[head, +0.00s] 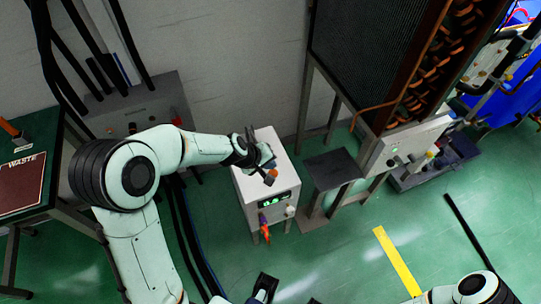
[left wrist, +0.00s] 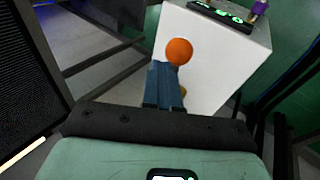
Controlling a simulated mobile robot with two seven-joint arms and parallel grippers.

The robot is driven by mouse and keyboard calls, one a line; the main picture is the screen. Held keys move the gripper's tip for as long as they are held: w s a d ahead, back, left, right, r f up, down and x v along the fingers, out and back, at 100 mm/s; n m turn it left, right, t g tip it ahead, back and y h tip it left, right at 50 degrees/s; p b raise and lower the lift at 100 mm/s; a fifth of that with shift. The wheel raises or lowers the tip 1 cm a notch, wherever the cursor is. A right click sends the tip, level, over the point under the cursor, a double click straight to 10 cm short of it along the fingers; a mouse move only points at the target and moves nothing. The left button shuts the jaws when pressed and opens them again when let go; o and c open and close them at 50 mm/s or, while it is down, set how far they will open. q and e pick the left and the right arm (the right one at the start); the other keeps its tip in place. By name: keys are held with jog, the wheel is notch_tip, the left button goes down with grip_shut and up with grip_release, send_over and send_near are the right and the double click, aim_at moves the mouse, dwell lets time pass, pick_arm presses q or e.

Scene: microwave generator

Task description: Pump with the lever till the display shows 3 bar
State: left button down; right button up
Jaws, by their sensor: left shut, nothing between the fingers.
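The white pump box (head: 262,207) stands on the green floor. Its front carries a small display (head: 273,200) with green digits, too small to read surely. The lever's orange ball knob (left wrist: 179,51) shows at the fingertips of my left gripper (left wrist: 165,72) in the left wrist view. The left gripper (head: 268,174) is shut and empty above the box top, close beside the knob; I cannot tell whether they touch. The lever's shaft is mostly hidden behind the fingers. A dark and white part at the bottom edge of the head view may be my right gripper (head: 264,287); its jaws are unclear.
A dark stool-like stand (head: 333,170) is just right of the box. A tall dark rack (head: 365,55) rises behind it. A grey cabinet (head: 140,110) and a table with a WASTE panel (head: 20,185) are left. Cables run along the floor left of the box.

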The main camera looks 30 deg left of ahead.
pick_arm(q)
jog(key=shift+w+a+r+p, duration=0.3)
jog(key=shift+r+p, duration=0.4)
jog(key=shift+r, duration=0.15)
jog(key=shift+w+a+r+p, duration=0.2)
jog(key=shift+a+r+p, duration=0.05)
jog(key=shift+r+p, duration=0.5)
jog(key=shift+w+a+r+p, duration=0.3)
jog(key=shift+r+p, duration=0.3)
jog(key=shift+r, duration=0.3)
jog(key=r+p, duration=0.1)
jog(key=w+a+r+p, duration=0.1)
jog(key=r, duration=0.1)
jog(key=r+p, duration=0.1)
jog(key=shift+w+a+r+p, duration=0.15)
jog(key=shift+a+r+p, duration=0.15)
